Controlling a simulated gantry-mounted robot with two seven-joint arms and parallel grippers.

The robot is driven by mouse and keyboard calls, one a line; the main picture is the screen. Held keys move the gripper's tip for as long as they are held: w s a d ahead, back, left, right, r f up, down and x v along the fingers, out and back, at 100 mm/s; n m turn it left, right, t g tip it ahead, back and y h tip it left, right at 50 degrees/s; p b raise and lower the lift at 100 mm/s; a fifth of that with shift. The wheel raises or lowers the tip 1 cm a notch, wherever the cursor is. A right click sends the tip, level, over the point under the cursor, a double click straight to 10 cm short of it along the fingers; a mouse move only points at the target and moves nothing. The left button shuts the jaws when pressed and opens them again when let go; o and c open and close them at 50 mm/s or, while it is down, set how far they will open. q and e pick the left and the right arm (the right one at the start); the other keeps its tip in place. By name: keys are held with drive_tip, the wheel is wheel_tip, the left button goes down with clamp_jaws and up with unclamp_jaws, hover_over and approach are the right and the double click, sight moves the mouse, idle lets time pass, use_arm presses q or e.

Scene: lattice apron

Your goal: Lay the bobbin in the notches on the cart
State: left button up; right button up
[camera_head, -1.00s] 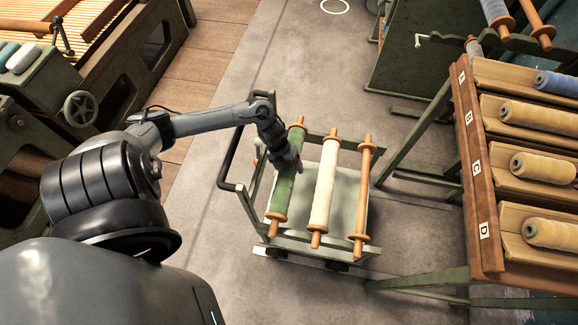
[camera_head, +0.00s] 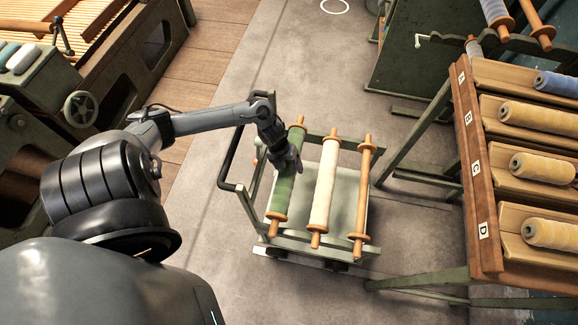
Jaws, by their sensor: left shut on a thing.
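The cart (camera_head: 290,247) stands in the middle of the floor with its handle (camera_head: 228,165) on the left. A green bobbin (camera_head: 280,193) with orange wooden ends lies along the cart's left side. My left gripper (camera_head: 289,166) is shut on the green bobbin near its middle, and the fingers are largely hidden by the wrist. A cream bobbin (camera_head: 324,187) and a bare wooden bobbin (camera_head: 363,190) lie beside it across the cart's rails. Whether the green bobbin rests fully in its notches cannot be told. My right gripper is not in view.
A rack (camera_head: 476,190) at right has trays labelled A to D with yellow and blue rolls. A green cabinet (camera_head: 410,60) stands behind. A loom-like machine with a handwheel (camera_head: 80,108) is at left. Grey floor (camera_head: 225,90) is clear behind the cart.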

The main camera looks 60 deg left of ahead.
use_arm(q)
drive_tip(key=shift+f, duration=0.25)
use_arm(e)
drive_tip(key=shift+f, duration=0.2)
use_arm(q)
drive_tip(key=shift+f+b, duration=1)
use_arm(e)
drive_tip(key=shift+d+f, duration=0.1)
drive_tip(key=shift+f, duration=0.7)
use_arm(q)
drive_tip(key=shift+f, duration=0.1)
drive_tip(key=shift+w+d+f+b, duration=0.15)
drive_tip(key=shift+f+b, duration=0.15)
drive_tip(key=shift+f, duration=0.3)
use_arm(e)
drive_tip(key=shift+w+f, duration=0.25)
